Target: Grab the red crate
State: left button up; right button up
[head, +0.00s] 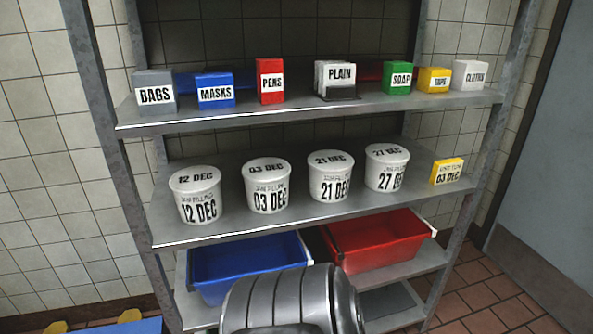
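The red crate (372,230) is an open-topped bin with a pale edge at its right end. It sits on the lower shelf of the metal rack, right of the blue crate (248,265). It looks empty. A grey ribbed part of my own body stands in front, at the bottom middle, and hides part of the shelf between and below the two crates. Neither of my grippers shows in the head view.
White tubs (268,186) with date labels and a yellow box (447,172) stand on the middle shelf (300,222), above the crates. Small labelled boxes line the top shelf (240,114). Metal uprights (466,190) frame the rack. Tiled floor (495,305) is clear at right.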

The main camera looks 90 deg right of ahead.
aim_at(369, 242)
jog(key=z, duration=3.35)
jog(key=u, duration=0.2)
jog(key=i+l+u, duration=0.4)
jog(key=l, duration=0.15)
jog(key=i+l+u, duration=0.1)
jog(key=l+u, duration=0.15)
jog(key=i+l+u, duration=0.2)
jog(key=l, duration=0.25)
jog(key=k, duration=0.05)
